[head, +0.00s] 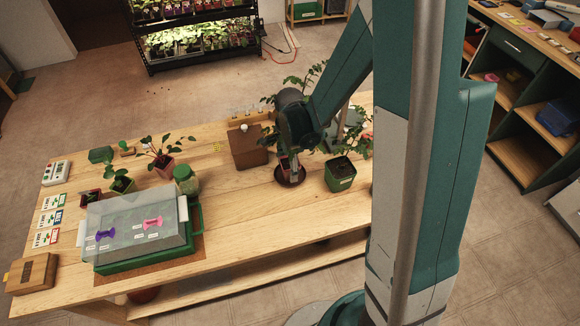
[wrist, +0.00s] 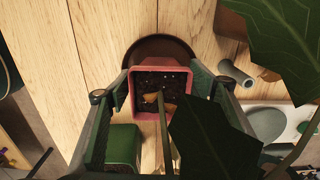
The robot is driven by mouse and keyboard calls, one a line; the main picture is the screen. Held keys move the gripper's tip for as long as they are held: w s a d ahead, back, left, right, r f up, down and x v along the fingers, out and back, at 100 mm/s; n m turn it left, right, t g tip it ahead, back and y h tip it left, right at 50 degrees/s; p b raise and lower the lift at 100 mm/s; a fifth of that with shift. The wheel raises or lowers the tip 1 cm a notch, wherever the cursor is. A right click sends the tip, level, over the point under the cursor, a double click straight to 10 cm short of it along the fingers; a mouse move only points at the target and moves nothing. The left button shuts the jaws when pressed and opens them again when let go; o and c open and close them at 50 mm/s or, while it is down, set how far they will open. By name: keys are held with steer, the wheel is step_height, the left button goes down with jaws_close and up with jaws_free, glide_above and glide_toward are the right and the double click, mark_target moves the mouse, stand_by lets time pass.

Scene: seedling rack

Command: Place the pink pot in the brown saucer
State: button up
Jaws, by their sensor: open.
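The pink pot (wrist: 164,73), with dark soil and a leafy plant, stands between the two fingers of my gripper (wrist: 162,88) in the wrist view. The fingers are open, one on each side of the pot. The brown saucer (wrist: 160,43) shows beyond and beneath the pot. In the head view the pot (head: 286,163) appears over the saucer (head: 290,180), below my gripper (head: 294,150). The pot's base is hidden, so I cannot tell exactly how it rests there.
A green pot (head: 341,174) with a plant stands close to the right. The front middle of the table is clear.

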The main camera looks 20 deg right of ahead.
steer(key=shift+r, duration=0.2)
step_height(320, 180, up, 12)
steer(key=p, duration=0.2)
stand_by(0.8)
steer(key=shift+r, duration=0.1)
stand_by(0.6)
steer(key=s+d+r+n+t, duration=0.2)
steer(key=s+r+n+t, duration=0.5)
steer(key=s+r+n, duration=1)
steer(key=shift+s+d+r+n, duration=0.3)
steer(key=shift+r+n, duration=0.2)
steer(key=shift+r, duration=0.5)
